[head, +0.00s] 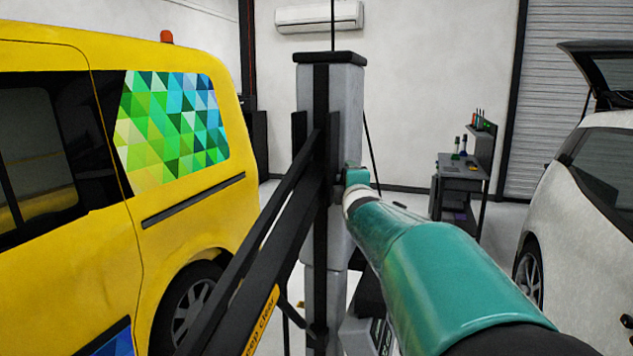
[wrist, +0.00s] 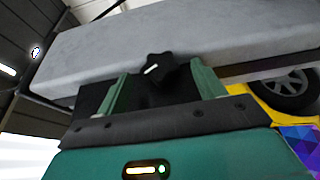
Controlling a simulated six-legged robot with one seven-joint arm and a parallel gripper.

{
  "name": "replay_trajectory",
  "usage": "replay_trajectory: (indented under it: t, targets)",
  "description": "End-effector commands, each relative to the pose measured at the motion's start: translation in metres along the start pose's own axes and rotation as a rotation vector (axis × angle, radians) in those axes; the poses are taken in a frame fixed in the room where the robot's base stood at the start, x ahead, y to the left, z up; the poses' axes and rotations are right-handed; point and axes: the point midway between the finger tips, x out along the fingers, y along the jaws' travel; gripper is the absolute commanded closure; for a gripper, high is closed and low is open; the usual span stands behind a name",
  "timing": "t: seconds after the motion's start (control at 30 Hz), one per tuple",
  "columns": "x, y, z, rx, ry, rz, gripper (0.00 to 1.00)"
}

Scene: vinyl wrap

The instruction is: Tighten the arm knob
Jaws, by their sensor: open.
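The arm knob (wrist: 153,68) is a black lobed knob with a white mark in the wrist view. It sits in front of a grey post, which fills the upper part of that view. My gripper (wrist: 160,74) is open, with its two green fingers on the left and right of the knob. A gap shows on each side, and I cannot tell whether either finger touches it. In the head view my teal gripper (head: 357,178) is at the right side of the grey post (head: 346,110). The knob cannot be made out clearly there.
Black lift arms (head: 262,265) slant from the post toward the lower left. A yellow van (head: 200,215) with a patterned window panel stands at left. A white car (head: 570,195) stands at right. A workbench (head: 460,172) is behind. Floor shows between post and bench.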

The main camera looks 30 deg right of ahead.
Motion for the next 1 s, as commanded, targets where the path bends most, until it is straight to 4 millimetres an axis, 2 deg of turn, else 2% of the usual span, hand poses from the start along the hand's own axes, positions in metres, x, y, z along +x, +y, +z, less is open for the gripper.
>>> replay_trajectory:
  t: [0.03, 0.2, 0.47, 0.5, 0.7, 0.73, 1.0]
  targets:
    - [0.008, -0.001, 0.0, 0.0, 0.0, -0.001, 0.31]
    - [0.023, 0.0, -0.002, 0.001, 0.001, 0.001, 0.31]
    - [0.025, 0.0, -0.002, 0.001, 0.001, 0.0, 0.31]
    - [0.025, 0.0, -0.002, 0.001, 0.001, 0.0, 0.33]
    - [0.024, 0.0, -0.002, 0.001, 0.001, 0.0, 0.73]
    - [0.024, 0.0, -0.002, 0.001, 0.001, 0.0, 0.76]
    - [0.025, 0.002, -0.003, 0.017, 0.011, -0.037, 0.76]
